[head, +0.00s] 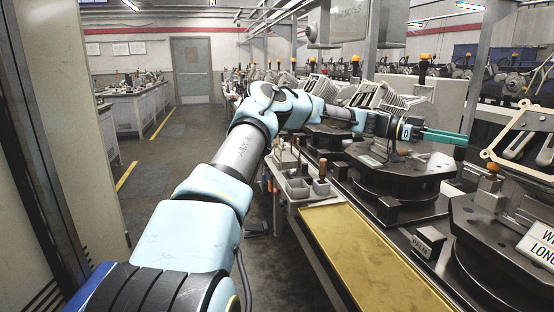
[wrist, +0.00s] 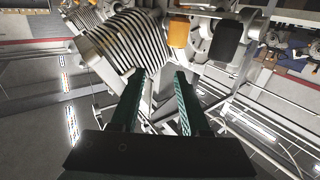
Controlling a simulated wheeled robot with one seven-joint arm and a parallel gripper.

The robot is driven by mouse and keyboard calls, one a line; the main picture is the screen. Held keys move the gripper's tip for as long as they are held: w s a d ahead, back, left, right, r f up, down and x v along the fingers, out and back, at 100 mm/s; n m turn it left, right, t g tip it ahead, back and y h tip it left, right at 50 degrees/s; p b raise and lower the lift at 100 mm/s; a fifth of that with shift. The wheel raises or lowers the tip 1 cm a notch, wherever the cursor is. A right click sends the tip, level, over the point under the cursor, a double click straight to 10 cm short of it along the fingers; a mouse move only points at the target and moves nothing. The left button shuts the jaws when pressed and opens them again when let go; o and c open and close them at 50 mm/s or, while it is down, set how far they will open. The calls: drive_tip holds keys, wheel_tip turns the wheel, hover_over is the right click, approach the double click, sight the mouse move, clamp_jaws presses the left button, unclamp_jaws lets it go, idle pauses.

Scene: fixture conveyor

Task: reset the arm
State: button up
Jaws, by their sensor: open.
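My arm reaches forward and to the right over the fixture conveyor in the head view. My gripper (head: 445,136) is at its end, with green fingers pointing right, above a round dark fixture base (head: 400,170). In the wrist view the two green fingers of my gripper (wrist: 162,80) stand apart with nothing held between them. A finned grey metal part (wrist: 125,45) shows beyond the fingers there; I cannot tell how far off it is.
A yellow tray (head: 372,268) lies along the conveyor's near edge. A fixture with a sign (head: 540,243) stands at the right. A small caddy (head: 300,187) with tools sits beside the arm. A bench (head: 140,106) stands at the back left, with open floor (head: 165,165) before it.

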drive_tip(key=s+a+f+n+t+y, duration=0.4)
drive_tip(key=s+a+f+n+y, duration=0.1)
drive_tip(key=f, duration=0.5)
drive_tip(key=a+f+n+t+y, duration=0.2)
drive_tip(key=a+f+n, duration=0.1)
drive_tip(key=a, duration=0.4)
drive_tip(key=a+f+n+t+y, duration=0.1)
drive_tip(key=a+f+n, duration=0.2)
drive_tip(key=a, duration=0.3)
drive_tip(key=s+a+n+t+y, duration=0.2)
drive_tip(key=a+n, duration=0.4)
drive_tip(key=a, duration=1)
drive_tip(key=s+a+n+t+y, duration=0.3)
drive_tip(key=s+a+n, duration=0.2)
drive_tip(key=a, duration=1.1)
drive_tip(key=n, duration=0.2)
drive_tip(key=shift+s+a+n+t+y, duration=0.25)
drive_tip(key=shift+s+n+t+y, duration=0.05)
drive_tip(key=shift+s+t, duration=0.1)
drive_tip(key=shift+w+f, duration=0.1)
